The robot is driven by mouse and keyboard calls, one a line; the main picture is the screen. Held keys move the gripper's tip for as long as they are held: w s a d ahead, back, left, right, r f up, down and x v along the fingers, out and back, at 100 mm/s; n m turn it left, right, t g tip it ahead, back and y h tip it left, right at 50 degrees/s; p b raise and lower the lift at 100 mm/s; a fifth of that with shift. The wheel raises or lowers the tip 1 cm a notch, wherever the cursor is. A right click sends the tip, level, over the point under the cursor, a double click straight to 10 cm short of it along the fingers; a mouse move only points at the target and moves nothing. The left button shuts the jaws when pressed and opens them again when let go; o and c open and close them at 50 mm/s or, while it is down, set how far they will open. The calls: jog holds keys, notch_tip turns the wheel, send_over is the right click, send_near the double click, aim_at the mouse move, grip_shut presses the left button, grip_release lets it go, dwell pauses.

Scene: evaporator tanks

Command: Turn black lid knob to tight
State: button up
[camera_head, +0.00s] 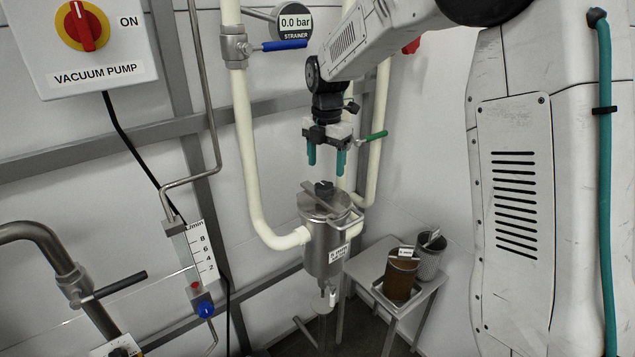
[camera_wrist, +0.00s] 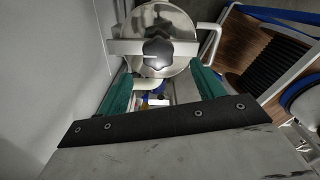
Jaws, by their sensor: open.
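The black lid knob (camera_head: 324,187) sits on top of the steel strainer housing (camera_head: 322,255), above a crossbar that lies over the lid. In the wrist view the knob (camera_wrist: 159,53) is a dark lobed disc in the middle of the bar (camera_wrist: 187,48), on the round shiny lid (camera_wrist: 150,20). My gripper (camera_head: 326,170) has two green fingers pointing down and hangs above the knob, apart from it. In the wrist view my gripper (camera_wrist: 160,80) is open and empty, its fingertips on either side below the knob.
Cream pipes (camera_head: 250,150) run beside the housing, with a blue-handled valve (camera_head: 285,45) above and a green handle (camera_head: 373,136) behind my gripper. A small table (camera_head: 365,265) at right holds a brown container (camera_head: 400,276) and a ribbed metal one (camera_head: 431,256).

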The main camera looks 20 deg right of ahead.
aim_at(325, 186)
jog(key=shift+a+f, duration=0.1)
jog(key=shift+f, duration=3.05)
